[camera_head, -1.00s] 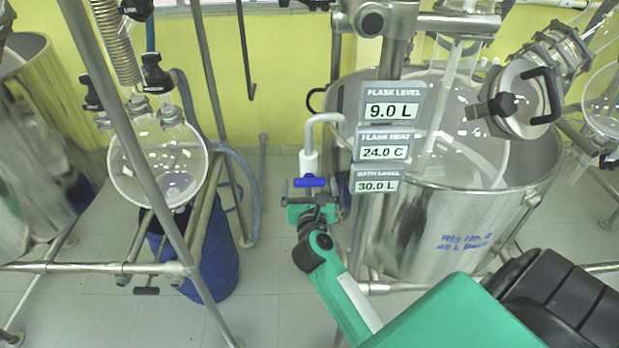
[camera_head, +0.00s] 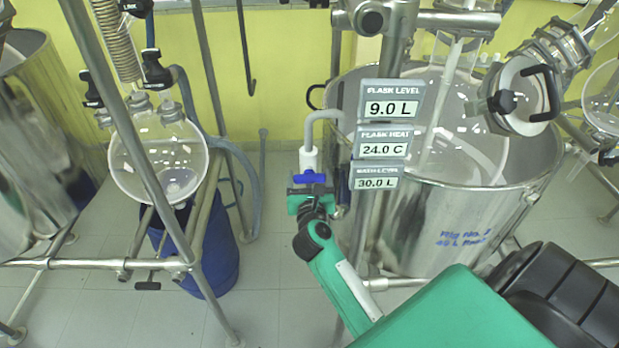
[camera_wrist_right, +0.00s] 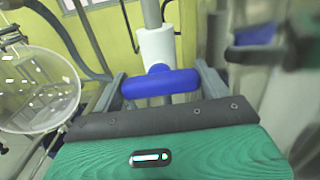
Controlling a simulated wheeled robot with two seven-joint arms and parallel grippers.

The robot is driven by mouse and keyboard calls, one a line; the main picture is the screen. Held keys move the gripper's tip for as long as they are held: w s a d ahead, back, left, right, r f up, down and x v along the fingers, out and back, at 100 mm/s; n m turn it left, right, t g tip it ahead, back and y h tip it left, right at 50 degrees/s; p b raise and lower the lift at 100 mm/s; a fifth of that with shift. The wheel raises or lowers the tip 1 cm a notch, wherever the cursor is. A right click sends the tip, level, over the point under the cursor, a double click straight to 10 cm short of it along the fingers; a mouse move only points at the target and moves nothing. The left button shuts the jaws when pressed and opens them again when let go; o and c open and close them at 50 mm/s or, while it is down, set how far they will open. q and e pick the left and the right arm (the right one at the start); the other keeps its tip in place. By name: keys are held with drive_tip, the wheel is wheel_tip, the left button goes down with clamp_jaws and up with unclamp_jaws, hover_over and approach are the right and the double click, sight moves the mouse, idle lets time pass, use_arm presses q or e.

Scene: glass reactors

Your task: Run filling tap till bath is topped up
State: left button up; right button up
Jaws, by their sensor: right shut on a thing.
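The filling tap has a white body (camera_head: 308,160), a curved spout and a blue handle (camera_head: 309,178). The handle also shows in the wrist view (camera_wrist_right: 160,83), lying crosswise between the fingers. My right gripper (camera_head: 311,184) is shut on the blue handle. The steel bath (camera_head: 440,235) stands to the right, with the spout bent over its left rim. The bath level display (camera_head: 376,178) reads 30.0 L. The flask level display (camera_head: 391,105) reads 9.0 L and the flask heat display (camera_head: 383,145) reads 24.0 C. My left gripper is out of view.
A round glass flask (camera_head: 158,160) hangs in a steel tube frame at the left, above a blue drum (camera_head: 205,255). A large steel vessel (camera_head: 35,150) stands at the far left. Steel posts and a clamp stand rise near the bath. Some floor is clear left of my arm.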

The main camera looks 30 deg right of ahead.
drive_tip(key=n+p, duration=0.3)
drive_tip(key=p, duration=0.1)
drive_tip(key=n+p, duration=0.3)
drive_tip(key=shift+r+n+p, duration=0.2)
drive_tip(key=shift+n+p, duration=0.15)
drive_tip(key=shift+n, duration=0.05)
drive_tip(key=n+p, duration=0.2)
drive_tip(key=n, duration=0.1)
drive_tip(key=shift+f+p, duration=0.1)
drive_tip(key=shift+p, duration=0.25)
drive_tip(key=shift+f+n+p, duration=0.1)
drive_tip(key=shift+n+p, duration=0.45)
drive_tip(key=shift+n, duration=0.15)
drive_tip(key=o, duration=1)
drive_tip(key=shift+a, duration=0.1)
drive_tip(key=shift+b+v, duration=2.25)
drive_tip(key=shift+v, duration=4.65)
